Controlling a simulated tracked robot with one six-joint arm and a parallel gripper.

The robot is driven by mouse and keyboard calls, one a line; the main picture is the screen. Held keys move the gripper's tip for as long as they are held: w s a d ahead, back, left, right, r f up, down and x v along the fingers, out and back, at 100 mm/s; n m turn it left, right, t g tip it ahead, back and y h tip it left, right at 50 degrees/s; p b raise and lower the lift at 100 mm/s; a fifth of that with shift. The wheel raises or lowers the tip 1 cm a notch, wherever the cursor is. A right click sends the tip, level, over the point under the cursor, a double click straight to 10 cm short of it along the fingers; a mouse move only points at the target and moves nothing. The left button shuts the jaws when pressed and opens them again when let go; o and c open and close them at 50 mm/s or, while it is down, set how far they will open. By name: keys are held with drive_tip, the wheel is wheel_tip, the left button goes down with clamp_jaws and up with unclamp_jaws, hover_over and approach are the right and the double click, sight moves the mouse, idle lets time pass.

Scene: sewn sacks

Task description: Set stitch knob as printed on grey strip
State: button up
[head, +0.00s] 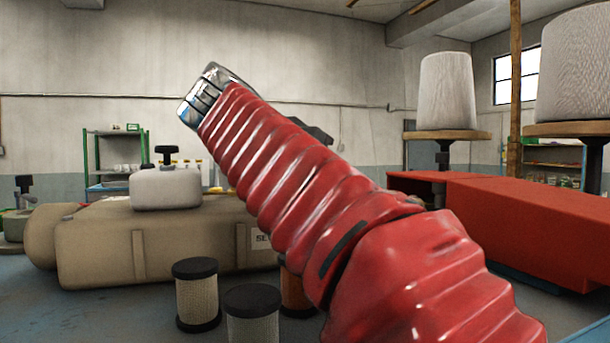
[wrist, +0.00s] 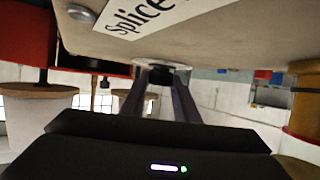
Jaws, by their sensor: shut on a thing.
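In the wrist view my gripper (wrist: 158,72) reaches to the beige machine face, its two fingers close together. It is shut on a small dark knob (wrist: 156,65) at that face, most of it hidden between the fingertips. I cannot read any pointer or setting on it. A pale strip (wrist: 140,15) beside it bears the word "splice"; the strip runs out of the frame. In the head view my red arm crosses the middle, and my gripper and the knob cannot be made out. The beige machine (head: 100,250) stands behind the arm.
Dark-lidded canisters (head: 197,295) stand in front of the machine, low in the head view. A red machine (head: 530,220) and large pale cones (head: 447,90) on wooden discs are at the right. A green shelf (head: 88,150) stands at the back left.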

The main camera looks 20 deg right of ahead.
idle(0.4)
drive_tip(key=o, duration=1.1)
drive_tip(key=shift+c, duration=0.2)
drive_tip(key=shift+a, duration=0.1)
drive_tip(key=v, duration=1.3)
drive_tip(key=shift+s+a+r, duration=0.15)
drive_tip(key=shift+a, duration=0.1)
